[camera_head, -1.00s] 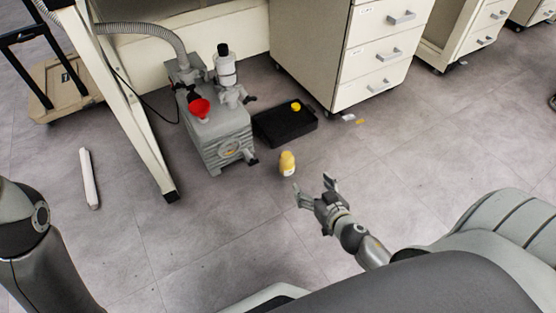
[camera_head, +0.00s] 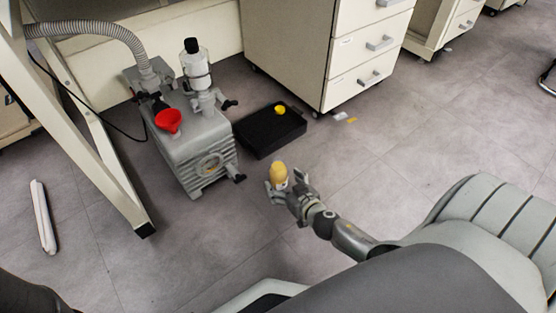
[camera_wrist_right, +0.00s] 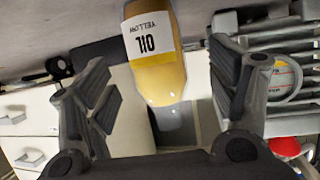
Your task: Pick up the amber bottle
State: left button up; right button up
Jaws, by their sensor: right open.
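The amber bottle (camera_head: 279,172) stands on the floor in front of the pump. It has a yellow-amber body. In the right wrist view the amber bottle (camera_wrist_right: 158,75) appears upside down, with a white label reading "YELLOW OIL". My right gripper (camera_head: 286,186) is open at the bottle, which shows between its spread fingers. In the right wrist view a gap shows on both sides of the bottle, between it and the fingers of the right gripper (camera_wrist_right: 160,62). The fingers partly hide the bottle's lower part in the head view. My left gripper is out of view.
A white drawer cabinet (camera_head: 300,55) stands at the back. Floor to the right is clear.

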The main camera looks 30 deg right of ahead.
aim_at(283, 180)
jog(key=b+x, duration=0.1)
jog(key=x, duration=0.1)
jog(key=b+x, duration=0.1)
jog(key=x, duration=0.1)
jog(key=shift+w+d, duration=0.2)
jog(key=shift+d, duration=0.05)
jog(key=shift+w+b, duration=0.3)
jog(key=shift+r, duration=0.1)
jog(key=c, duration=1.3)
